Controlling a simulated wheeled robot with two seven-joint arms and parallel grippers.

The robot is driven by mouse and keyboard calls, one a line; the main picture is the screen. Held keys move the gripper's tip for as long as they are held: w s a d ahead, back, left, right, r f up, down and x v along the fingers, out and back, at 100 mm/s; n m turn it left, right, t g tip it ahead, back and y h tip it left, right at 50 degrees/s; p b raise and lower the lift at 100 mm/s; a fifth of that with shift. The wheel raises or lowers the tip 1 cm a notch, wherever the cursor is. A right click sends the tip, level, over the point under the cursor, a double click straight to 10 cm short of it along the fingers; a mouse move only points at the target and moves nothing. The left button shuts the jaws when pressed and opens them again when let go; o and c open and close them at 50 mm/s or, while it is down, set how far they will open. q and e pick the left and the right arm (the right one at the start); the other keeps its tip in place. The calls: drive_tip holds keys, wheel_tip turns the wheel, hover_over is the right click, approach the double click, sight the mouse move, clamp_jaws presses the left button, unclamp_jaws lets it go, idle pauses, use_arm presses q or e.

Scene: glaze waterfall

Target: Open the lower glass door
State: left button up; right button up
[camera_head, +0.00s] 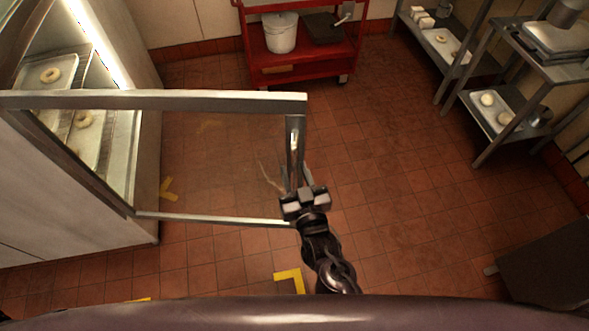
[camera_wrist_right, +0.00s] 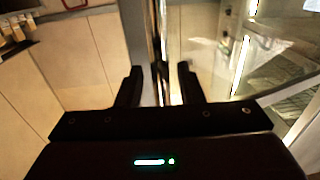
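The glass door (camera_head: 215,160) has a metal frame and stands swung out from the lit cabinet (camera_head: 145,110) at the left of the head view. Its free upright edge (camera_head: 295,140) is toward the middle of that view. My right gripper (camera_head: 302,192) is at this free edge, near its lower end in the picture. In the right wrist view, my two black fingers (camera_wrist_right: 159,85) are apart, with a narrow upright metal bar (camera_wrist_right: 156,40) between them. Gaps show beside the bar, so I see no firm grip. My left gripper is not in view.
Trays with ring-shaped pastries (camera_head: 51,75) are on the cabinet shelves. A red cart (camera_head: 300,55) with a white bucket (camera_head: 280,33) stands at the back. Metal racks (camera_head: 500,80) stand at the right. The tiled floor (camera_head: 400,190) right of the door is clear.

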drive_tip(key=b+v, duration=0.1)
drive_tip(key=v, duration=0.5)
drive_tip(key=shift+f, duration=0.15)
drive_tip(key=shift+s+d+b, duration=0.15)
drive_tip(key=shift+s+b, duration=0.15)
drive_tip(key=shift+s, duration=0.15)
